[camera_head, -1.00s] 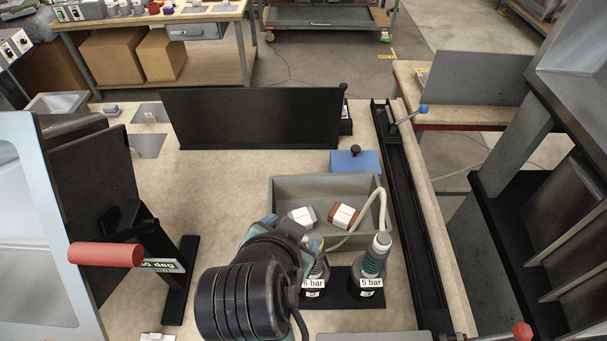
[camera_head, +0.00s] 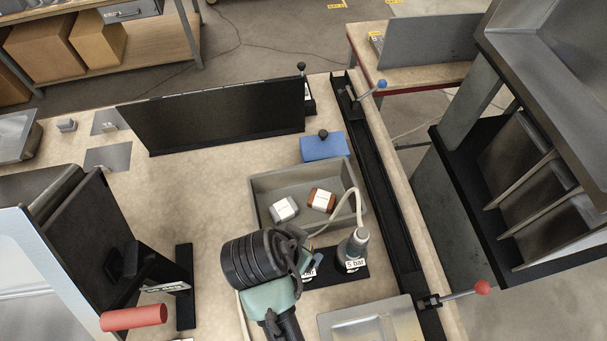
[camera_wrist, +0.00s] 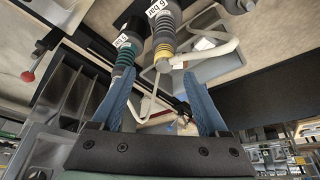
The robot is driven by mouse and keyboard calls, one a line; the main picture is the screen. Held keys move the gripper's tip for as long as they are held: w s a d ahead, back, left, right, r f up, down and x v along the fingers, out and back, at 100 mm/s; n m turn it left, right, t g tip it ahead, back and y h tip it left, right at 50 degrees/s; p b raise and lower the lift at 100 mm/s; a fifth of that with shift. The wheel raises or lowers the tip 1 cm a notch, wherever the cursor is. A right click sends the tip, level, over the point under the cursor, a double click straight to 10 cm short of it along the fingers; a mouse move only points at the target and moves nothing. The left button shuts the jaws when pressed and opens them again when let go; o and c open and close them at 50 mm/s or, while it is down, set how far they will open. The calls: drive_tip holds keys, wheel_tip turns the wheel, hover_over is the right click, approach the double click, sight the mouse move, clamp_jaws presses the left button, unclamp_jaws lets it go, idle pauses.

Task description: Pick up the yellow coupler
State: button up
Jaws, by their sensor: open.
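The yellow coupler (camera_wrist: 163,48), a grey cylinder with a yellow ring and a "6 bar" label, shows in the wrist view. It lies ahead of my gripper (camera_wrist: 159,74), between the lines of its two blue fingers. The fingers are spread with nothing held, and the coupler looks apart from them. A teal-ringed coupler (camera_wrist: 125,52) marked "5 bar" is beside it, past the left fingertip. In the head view this second coupler (camera_head: 354,248) stands upright on a black base, while my arm mostly hides the yellow coupler and my gripper.
A grey bin (camera_head: 262,207) holding a white block (camera_head: 284,209) and a brown-and-white block (camera_head: 321,199) stands behind the couplers. A pale hose (camera_head: 358,207) arches over its edge. A black rail (camera_head: 385,190) runs along the right. A grey tray (camera_head: 372,325) is in front.

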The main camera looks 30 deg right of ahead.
drive_tip(key=shift+w+p+x, duration=0.1)
drive_tip(key=shift+p+x, duration=0.35)
drive_tip(key=shift+x, duration=1.05)
drive_tip(key=shift+w+p+x, duration=0.15)
drive_tip(key=shift+p+x, duration=0.3)
drive_tip(key=shift+x, duration=1.05)
drive_tip(key=shift+a+r, duration=0.1)
clamp_jaws()
